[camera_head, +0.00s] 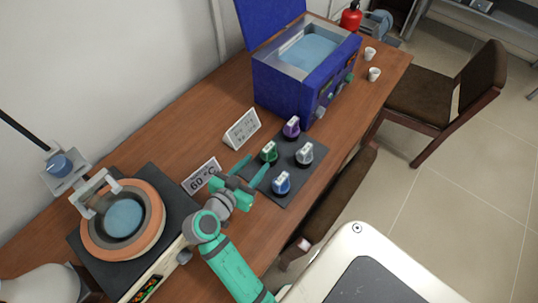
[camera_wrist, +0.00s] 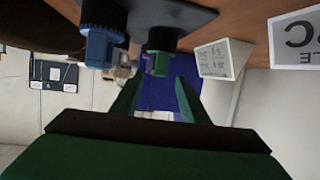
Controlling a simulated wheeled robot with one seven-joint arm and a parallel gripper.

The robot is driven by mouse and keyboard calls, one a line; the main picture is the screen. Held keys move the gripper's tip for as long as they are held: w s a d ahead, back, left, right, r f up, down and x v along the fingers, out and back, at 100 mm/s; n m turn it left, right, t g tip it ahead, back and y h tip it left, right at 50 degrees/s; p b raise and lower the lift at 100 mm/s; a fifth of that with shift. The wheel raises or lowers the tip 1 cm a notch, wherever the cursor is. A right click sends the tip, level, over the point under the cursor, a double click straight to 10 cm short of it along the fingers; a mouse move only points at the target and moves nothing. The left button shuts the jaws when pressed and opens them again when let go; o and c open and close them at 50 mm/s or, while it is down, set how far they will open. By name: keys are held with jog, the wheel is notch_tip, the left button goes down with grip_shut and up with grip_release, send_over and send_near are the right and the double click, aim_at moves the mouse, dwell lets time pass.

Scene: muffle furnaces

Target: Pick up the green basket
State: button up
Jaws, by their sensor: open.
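The green basket (camera_head: 269,152) is a small green item with a whitish top, upright on a dark mat (camera_head: 297,182) on the wooden table. In the wrist view, which is turned upside down, the green basket (camera_wrist: 160,62) hangs beyond my fingertips, in line with the gap between them. My gripper (camera_head: 253,165) is open and empty, its two green fingers pointing toward the basket. The fingers (camera_wrist: 158,84) look spread wide in the wrist view. I cannot tell whether they touch the basket.
Purple (camera_head: 292,127), grey (camera_head: 304,153) and blue (camera_head: 281,182) baskets stand on the same mat. A "60 °C" sign (camera_head: 201,177) and another white sign (camera_head: 242,129) stand close by. A blue water bath (camera_head: 300,75) is behind; a round heater (camera_head: 88,232) is left.

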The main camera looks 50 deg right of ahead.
aim_at(268, 147)
jog(key=shift+w+d+f+m+g, duration=0.25)
jog(key=shift+w+d+m+g, duration=0.1)
jog(key=shift+d, duration=1.15)
jog(key=shift+w+d+f+m+g, duration=0.25)
jog(key=shift+w+d+g, duration=0.05)
jog(key=shift+d, duration=1.15)
jog(key=shift+w+d+f+m+g, duration=0.25)
jog(key=shift+w+d+m+g, duration=0.1)
jog(key=shift+d, duration=1.15)
jog(key=shift+s, duration=0.1)
jog(key=shift+c, duration=0.3)
grip_shut()
